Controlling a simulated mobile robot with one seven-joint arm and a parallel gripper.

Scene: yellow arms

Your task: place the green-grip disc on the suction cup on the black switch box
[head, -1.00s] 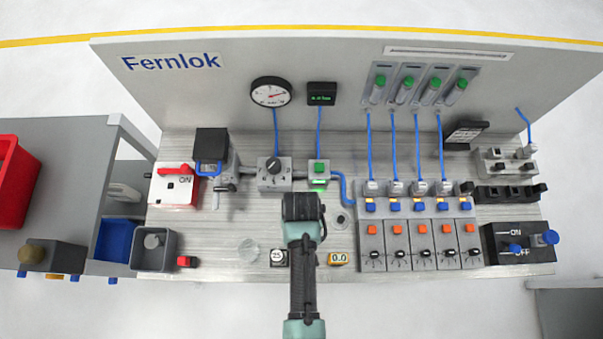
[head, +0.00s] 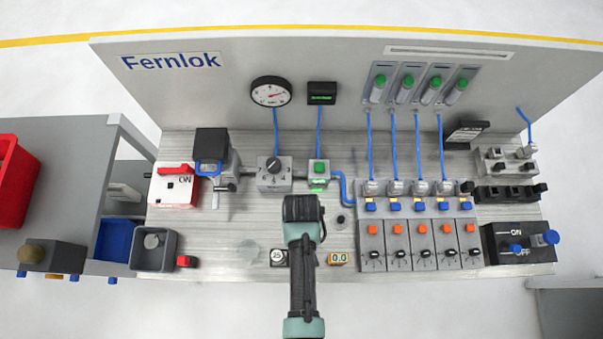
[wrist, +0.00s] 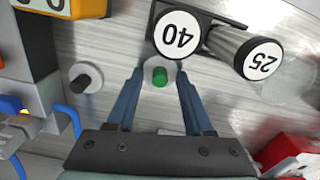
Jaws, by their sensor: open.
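The green-grip disc (wrist: 160,79) is a pale grey disc with an upright green knob. It lies on the metal bench top in the wrist view, and in the head view it is hidden behind my arm. My gripper (wrist: 160,73) is open, with one blue finger on each side of the green knob and visible gaps to it. My gripper's body (head: 303,210) shows in the head view. The black switch box (head: 520,254), marked ON and OFF, stands at the bench's right end. Blue round parts (head: 546,237) sit on it; I cannot tell for sure which is the suction cup.
A black-grip disc (wrist: 86,77) lies left of my fingers. Cylinders marked 40 (wrist: 178,35) and 25 (wrist: 245,52) stand close beyond my fingertips. A row of grey valve modules (head: 422,245) lies between my gripper and the switch box. A clear disc (head: 249,251) lies left.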

